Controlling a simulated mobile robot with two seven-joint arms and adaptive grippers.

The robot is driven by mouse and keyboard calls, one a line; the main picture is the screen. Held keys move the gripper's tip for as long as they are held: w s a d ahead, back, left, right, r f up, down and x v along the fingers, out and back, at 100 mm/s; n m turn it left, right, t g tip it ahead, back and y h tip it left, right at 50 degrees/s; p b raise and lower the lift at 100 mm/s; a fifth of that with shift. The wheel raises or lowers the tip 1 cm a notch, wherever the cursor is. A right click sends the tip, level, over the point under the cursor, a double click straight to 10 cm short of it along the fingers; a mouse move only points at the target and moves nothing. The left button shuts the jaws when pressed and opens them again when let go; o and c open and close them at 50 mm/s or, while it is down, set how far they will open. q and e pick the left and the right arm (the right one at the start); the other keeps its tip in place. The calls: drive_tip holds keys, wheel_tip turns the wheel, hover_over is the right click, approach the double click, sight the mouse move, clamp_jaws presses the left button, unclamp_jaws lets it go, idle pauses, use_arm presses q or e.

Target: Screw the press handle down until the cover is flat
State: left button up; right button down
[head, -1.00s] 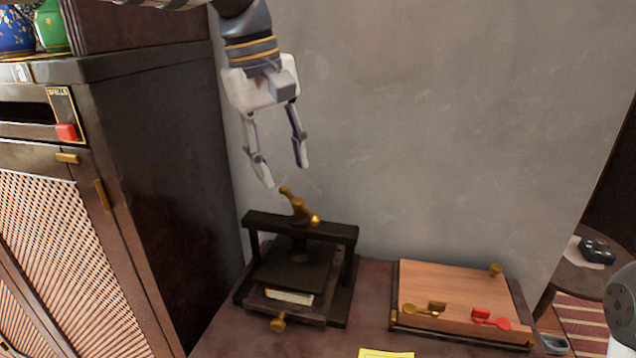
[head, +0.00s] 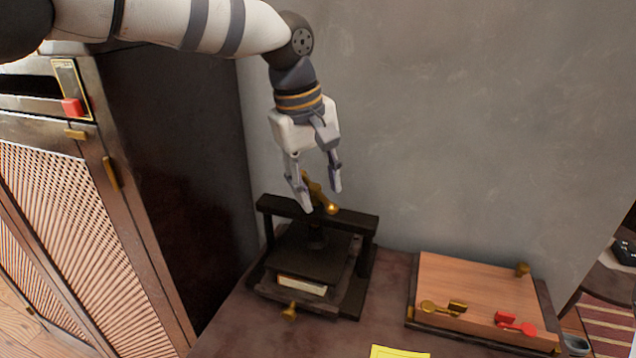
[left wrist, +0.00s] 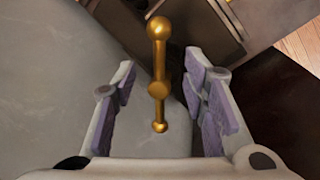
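The dark book press (head: 318,218) stands on the table against the grey wall. Its brass handle (head: 331,208) is on top of the crossbar. The dark cover plate (head: 310,258) sits under the bar, with a pale book edge (head: 302,286) showing below its front. My left gripper (head: 322,200) points down at the handle, with its fingers apart. In the left wrist view the brass handle (left wrist: 159,90) lies between the two open fingers, and I see gaps on both sides of it. My right gripper is not in view.
A wooden box (head: 480,295) with brass and red latches stands on the table to the right. A yellow note (head: 398,352) lies at the front edge. A dark cabinet (head: 165,150) rises close on the left.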

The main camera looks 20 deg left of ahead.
use_arm(q)
clamp_jaws()
drive_tip(key=shift+r, duration=0.1)
